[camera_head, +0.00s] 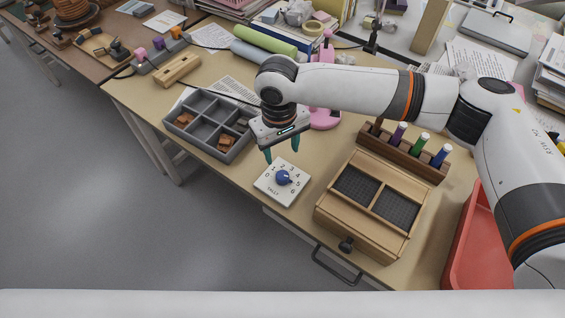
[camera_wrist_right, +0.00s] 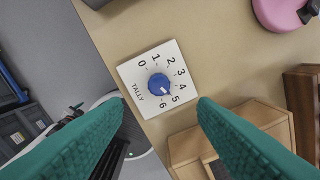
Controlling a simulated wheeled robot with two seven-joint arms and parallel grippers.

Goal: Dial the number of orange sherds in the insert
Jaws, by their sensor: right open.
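The white tally dial (camera_head: 281,182) lies on the table with numbers 0 to 6 and a blue knob (camera_head: 283,177). In the right wrist view the knob (camera_wrist_right: 158,84) has a pale mark that appears to face 5. My right gripper (camera_head: 281,150) is open and empty above the dial, fingers pointing down; in its wrist view the fingertips (camera_wrist_right: 161,101) stand on either side of the knob, apart from it. A grey compartment tray (camera_head: 196,147) holds brownish-orange sherds (camera_head: 225,142) in some compartments; their exact number and colours are unclear. My left gripper is out of view.
A wooden box (camera_head: 335,222) with two dark mesh panels stands right of the dial. Behind it is a wooden rack (camera_head: 376,133) with purple, green and blue-topped tubes. A red bin (camera_head: 466,245) is at right. A pink stand (camera_head: 325,119) is behind my gripper.

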